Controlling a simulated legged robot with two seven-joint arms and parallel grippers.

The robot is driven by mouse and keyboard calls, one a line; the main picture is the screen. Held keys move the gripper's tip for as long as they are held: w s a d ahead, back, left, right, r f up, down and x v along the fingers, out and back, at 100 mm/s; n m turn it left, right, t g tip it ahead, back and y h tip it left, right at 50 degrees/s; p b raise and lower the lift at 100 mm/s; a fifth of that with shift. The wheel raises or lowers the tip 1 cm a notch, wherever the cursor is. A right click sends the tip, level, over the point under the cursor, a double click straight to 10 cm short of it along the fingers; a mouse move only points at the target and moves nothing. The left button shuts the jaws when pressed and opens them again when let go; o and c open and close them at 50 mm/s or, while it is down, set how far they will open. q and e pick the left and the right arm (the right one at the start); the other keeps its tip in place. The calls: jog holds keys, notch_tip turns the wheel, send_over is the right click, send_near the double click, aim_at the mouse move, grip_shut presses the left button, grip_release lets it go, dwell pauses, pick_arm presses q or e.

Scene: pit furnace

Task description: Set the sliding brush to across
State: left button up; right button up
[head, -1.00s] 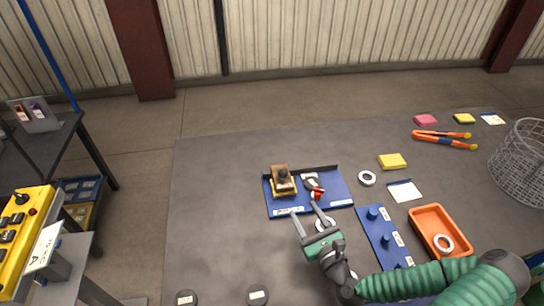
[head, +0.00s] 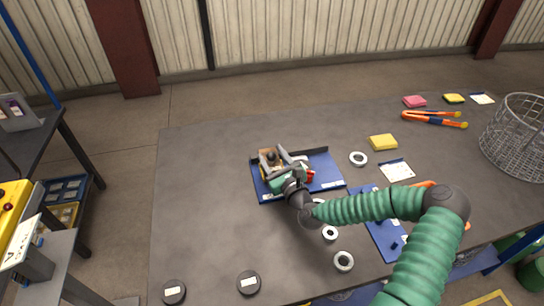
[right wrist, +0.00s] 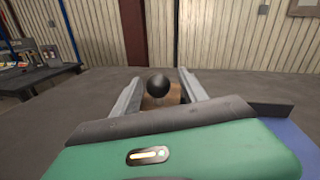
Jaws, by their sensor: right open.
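The sliding brush is a brown wooden block (head: 267,156) with a dark round knob, on a yellow base at the left part of the blue tray (head: 325,172). In the right wrist view the black knob (right wrist: 158,85) and the brown block (right wrist: 174,95) show between my fingers. My right gripper (head: 275,160) is open, with its fingers on either side of the knob; I cannot tell if they touch it. My left gripper is not in view.
The table left of the tray is clear.

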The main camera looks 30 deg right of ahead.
jog(key=shift+w+a, duration=0.15)
jog(key=shift+w, duration=0.1)
jog(key=shift+s, duration=0.1)
grip_shut()
dwell(1.2)
